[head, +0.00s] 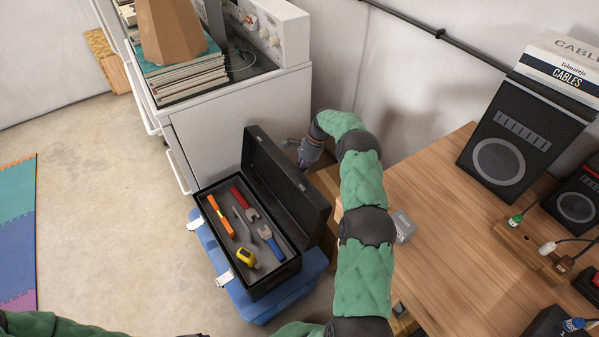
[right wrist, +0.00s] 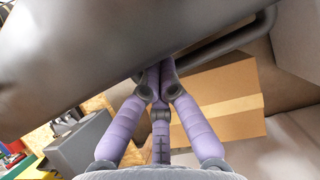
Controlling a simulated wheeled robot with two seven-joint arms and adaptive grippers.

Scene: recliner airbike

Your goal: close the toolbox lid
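The black toolbox (head: 248,290) sits on top of a blue case. Its lid (head: 285,185) is open, standing up steeply on the right side. My right gripper (head: 301,160) is behind the lid, close to its far upper corner. In the right wrist view, the purple fingers of my right gripper (right wrist: 158,75) are drawn together at the tips with nothing visible between them. A large dark surface, apparently the lid's outer side (right wrist: 80,60), hangs close over them; I cannot tell whether they touch. My left gripper is out of view.
Inside are an orange level (head: 221,216), wrenches and a yellow tape measure (head: 247,257). A blue case (head: 305,277) lies underneath. A white cabinet (head: 240,125) stands behind; a wooden table (head: 450,220) with speakers is right. A cardboard box (right wrist: 215,100) is beyond the fingers.

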